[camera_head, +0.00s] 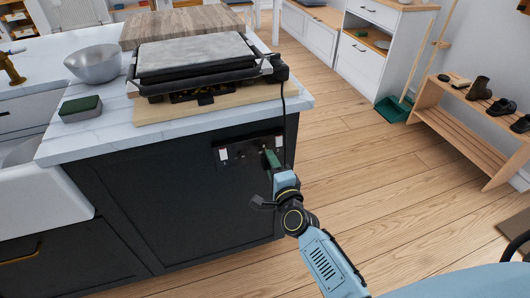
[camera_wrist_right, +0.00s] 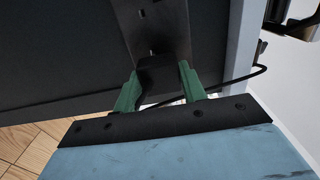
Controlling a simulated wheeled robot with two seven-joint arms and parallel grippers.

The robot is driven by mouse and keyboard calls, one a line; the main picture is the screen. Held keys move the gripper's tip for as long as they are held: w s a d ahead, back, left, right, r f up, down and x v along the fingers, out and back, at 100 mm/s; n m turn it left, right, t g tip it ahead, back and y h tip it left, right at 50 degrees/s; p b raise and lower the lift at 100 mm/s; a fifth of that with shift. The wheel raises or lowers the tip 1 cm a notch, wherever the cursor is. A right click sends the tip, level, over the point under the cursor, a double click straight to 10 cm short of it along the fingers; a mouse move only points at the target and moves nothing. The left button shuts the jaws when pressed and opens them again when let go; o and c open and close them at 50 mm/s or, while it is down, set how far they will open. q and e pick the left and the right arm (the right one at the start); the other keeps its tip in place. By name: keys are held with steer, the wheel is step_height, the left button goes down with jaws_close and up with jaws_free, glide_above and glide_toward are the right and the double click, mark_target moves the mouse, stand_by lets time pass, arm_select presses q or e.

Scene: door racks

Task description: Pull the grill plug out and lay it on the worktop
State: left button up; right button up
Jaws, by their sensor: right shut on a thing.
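The black grill (camera_head: 195,58) with a grey top stands on a wooden board on the white worktop (camera_head: 120,132). Its dark cord (camera_head: 283,108) hangs over the worktop edge toward the dark socket panel (camera_head: 235,152) on the island's front. My right gripper (camera_head: 271,158) is at the panel's right part. In the wrist view its green fingers (camera_wrist_right: 160,92) are shut on the black plug (camera_wrist_right: 158,76). The plug lies right against the socket panel (camera_wrist_right: 155,28); I cannot tell whether its pins are in. The cord loops to the right. My left gripper is not in view.
A metal bowl (camera_head: 94,64) and a green sponge (camera_head: 80,108) stand left of the grill. The worktop's front strip is mostly bare.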

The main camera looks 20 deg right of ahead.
steer(key=shift+s+a+p, duration=0.15)
steer(key=shift+s+p, duration=0.2)
steer(key=shift+s, duration=1.05)
steer(key=shift+s+a, duration=0.15)
steer(key=shift+s, duration=1.35)
steer(key=shift+r+p, duration=0.15)
steer(key=shift+p, duration=0.2)
step_height(320, 180, up, 21)
steer(key=p, duration=2)
steer(key=shift+f+p, duration=0.2)
steer(key=shift+p, duration=0.1)
